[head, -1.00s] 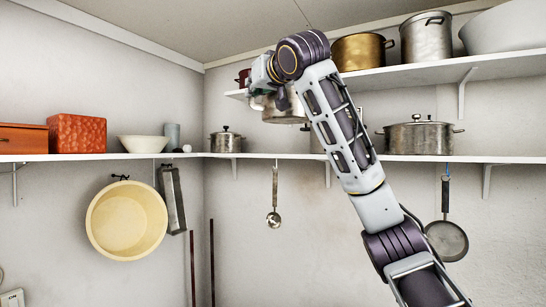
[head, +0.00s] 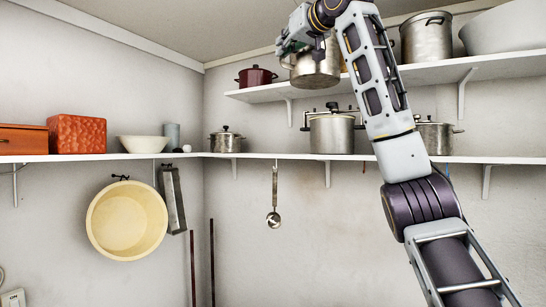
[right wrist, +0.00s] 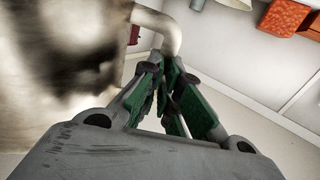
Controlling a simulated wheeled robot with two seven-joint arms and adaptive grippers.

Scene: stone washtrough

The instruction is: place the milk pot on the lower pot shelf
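The milk pot (head: 318,70), a metal pot with a side handle, is held up in front of the upper shelf in the head view, its base near that shelf's front edge. It fills the left of the right wrist view (right wrist: 60,70), blurred and close. My right gripper (head: 290,46) is at the pot's left side, with its green-padded fingers (right wrist: 170,85) closed around the curved handle. The lower pot shelf (head: 270,156) runs along the back wall below, apart from the pot. My left gripper is out of view.
The lower shelf carries a small lidded pot (head: 226,140), a pressure cooker (head: 332,134) and another pot (head: 435,138) partly behind my arm. Bare shelf shows between the small pot and the cooker. A dark red pot (head: 256,76) stands on the upper shelf.

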